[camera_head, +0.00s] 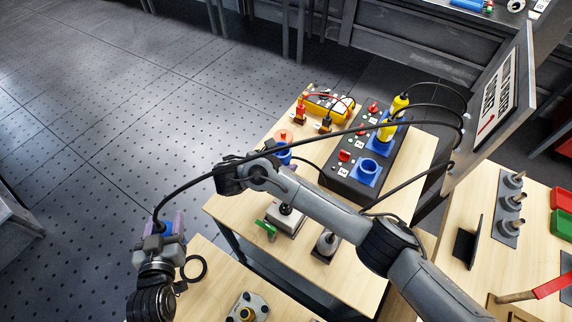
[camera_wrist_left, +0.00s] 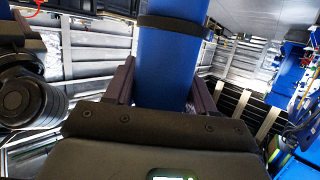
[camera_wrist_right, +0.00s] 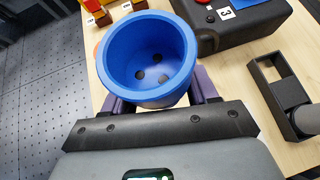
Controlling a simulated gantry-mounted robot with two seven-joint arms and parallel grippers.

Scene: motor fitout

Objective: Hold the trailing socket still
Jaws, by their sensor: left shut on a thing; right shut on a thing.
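The blue trailing socket (camera_head: 284,157) is over the table's left part in the head view. My right gripper (camera_head: 273,152) is shut on it. In the right wrist view the socket (camera_wrist_right: 146,55) shows its round open mouth with three dark holes, between the purple fingers. My left gripper (camera_head: 168,226) is shut on a blue plug (camera_head: 163,229) at the lower left, well apart from the socket. In the left wrist view the plug (camera_wrist_left: 168,65) is a blue cylinder with a black band. A black cable (camera_head: 260,157) runs from it across to the right.
A black panel (camera_head: 340,172) with blue sockets, red knobs and yellow plugs stands on the wooden table (camera_head: 330,272). A sign board (camera_head: 492,108) rises at right. A green-handled item (camera_head: 267,229) and metal pegs (camera_head: 513,202) stand nearby.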

